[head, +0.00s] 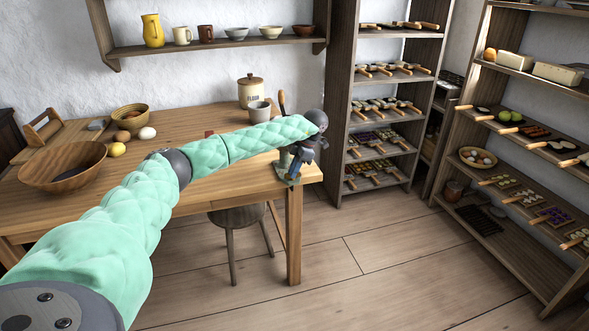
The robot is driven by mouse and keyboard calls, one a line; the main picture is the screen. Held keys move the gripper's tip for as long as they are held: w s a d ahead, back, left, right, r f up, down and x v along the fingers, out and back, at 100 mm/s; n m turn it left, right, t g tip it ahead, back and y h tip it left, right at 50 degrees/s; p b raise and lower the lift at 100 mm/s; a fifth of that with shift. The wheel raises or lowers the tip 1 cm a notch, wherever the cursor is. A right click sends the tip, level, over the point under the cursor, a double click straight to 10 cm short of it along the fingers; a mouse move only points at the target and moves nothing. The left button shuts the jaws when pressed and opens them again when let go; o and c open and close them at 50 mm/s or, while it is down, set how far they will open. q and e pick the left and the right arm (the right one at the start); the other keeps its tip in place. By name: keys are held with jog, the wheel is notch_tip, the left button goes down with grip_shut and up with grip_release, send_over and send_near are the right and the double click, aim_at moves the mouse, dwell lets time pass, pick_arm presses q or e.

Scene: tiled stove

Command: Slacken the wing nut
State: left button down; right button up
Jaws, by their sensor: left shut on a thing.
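My left arm reaches across the table to its front right corner. My left gripper (296,164) is at this corner, pointing down, and is shut on a small part that its fingers hide. This fits the wing nut, but I cannot make out its wings. A small grey-green device (285,162) stands at the table corner beside the fingers, partly covered by my gripper and arm. An upright wooden handle (282,99) shows behind my forearm; whether it belongs to the device I cannot tell. My right gripper is out of view.
The wooden table (225,179) holds a large wooden bowl (62,166), a basket (130,118), a flour jar (251,90) and a grey cup (259,111). A stool (237,216) stands under the front edge. Shelves (338,120) rise at the right. The floor in front is clear.

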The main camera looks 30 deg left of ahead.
pick_arm(q)
jog(key=shift+a+n+g, duration=0.1)
jog(key=shift+n+g, duration=0.2)
jog(key=shift+n, duration=0.4)
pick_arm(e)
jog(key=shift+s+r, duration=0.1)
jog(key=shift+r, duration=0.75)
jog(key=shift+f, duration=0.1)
pick_arm(q)
jog(key=c, duration=1.6)
grip_release()
